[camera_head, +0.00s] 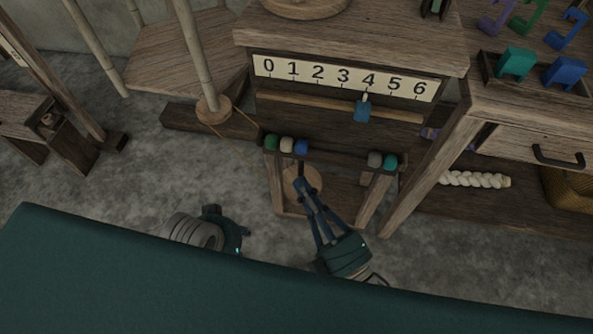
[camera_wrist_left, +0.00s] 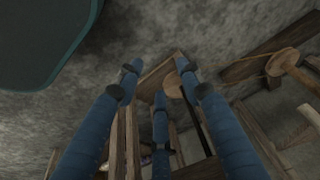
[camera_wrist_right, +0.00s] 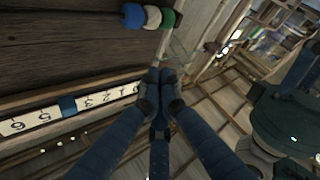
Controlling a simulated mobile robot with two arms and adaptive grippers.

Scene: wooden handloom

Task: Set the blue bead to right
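The blue bead (camera_head: 301,146) sits on a low bar, just right of a white bead (camera_head: 287,144) and a green bead (camera_head: 271,142). The blue bead (camera_wrist_right: 132,15) also shows at the top of the right wrist view, with the white and green beads beside it. My right gripper (camera_head: 302,172) has its fingertips just below the blue bead in the head view. In the right wrist view its fingers are together, with nothing seen between them, apart from the beads. My left gripper (camera_wrist_left: 158,66) has its fingers spread and empty; its fingertips are hidden in the head view.
A tan bead (camera_head: 375,159) and a teal bead (camera_head: 390,161) sit at the bar's right end, with a bare stretch between the groups. Above is a number scale (camera_head: 343,77) with a blue slider (camera_head: 362,111) near 4. A wooden post (camera_head: 425,180) stands right.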

